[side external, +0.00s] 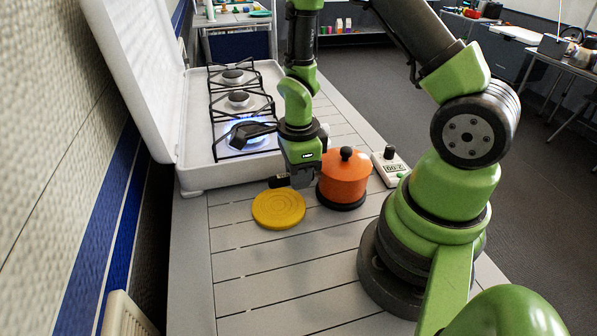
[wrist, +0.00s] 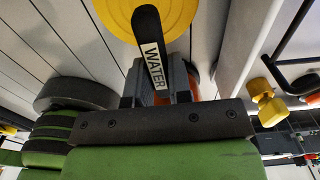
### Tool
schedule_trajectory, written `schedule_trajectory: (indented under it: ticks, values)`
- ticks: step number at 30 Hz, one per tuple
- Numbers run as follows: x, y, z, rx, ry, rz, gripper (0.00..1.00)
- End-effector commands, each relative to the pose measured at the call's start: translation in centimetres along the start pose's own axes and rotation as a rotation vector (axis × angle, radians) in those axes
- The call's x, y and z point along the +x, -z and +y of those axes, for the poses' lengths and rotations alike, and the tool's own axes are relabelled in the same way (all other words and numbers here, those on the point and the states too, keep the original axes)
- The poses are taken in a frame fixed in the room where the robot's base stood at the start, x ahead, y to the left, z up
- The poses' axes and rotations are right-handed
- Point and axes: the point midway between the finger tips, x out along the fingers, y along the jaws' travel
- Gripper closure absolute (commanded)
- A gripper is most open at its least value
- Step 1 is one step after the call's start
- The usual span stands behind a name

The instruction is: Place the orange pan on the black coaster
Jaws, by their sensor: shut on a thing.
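The orange pan (side external: 343,178) is upright with a lid and black knob in the side view. It is over the black coaster (side external: 350,206), whose dark rim shows beneath it. Whether a thin gap remains between them is hard to tell. My gripper (side external: 301,179) is left of the pan, shut on its black handle (side external: 280,183). In the wrist view the handle (wrist: 150,45), labelled WATER, runs between my gripper's jaws (wrist: 160,84). Only slivers of the orange pan (wrist: 194,88) show there behind the jaws.
A yellow coaster (side external: 278,209) lies left of the pan, partly under the handle's end. A white stove (side external: 240,120) with a lit front burner stands behind. The table front is clear.

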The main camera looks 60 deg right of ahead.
Motion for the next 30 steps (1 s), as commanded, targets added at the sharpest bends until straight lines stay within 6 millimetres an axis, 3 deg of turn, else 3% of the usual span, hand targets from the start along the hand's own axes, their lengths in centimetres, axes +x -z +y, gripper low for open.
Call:
schedule_trajectory:
  ticks: [7,8,11,22,30]
  values:
    - [0.3,0.0,0.0,0.000,0.000,0.000,1.00]
    - [0.3,0.0,0.0,0.000,0.000,0.000,0.76]
    - [0.2,0.0,0.0,0.000,0.000,0.000,0.55]
    - [-0.3,0.0,-0.1,-0.001,0.002,-0.001,0.55]
    - [-4.4,-0.1,-0.2,0.000,0.009,-0.006,0.55]
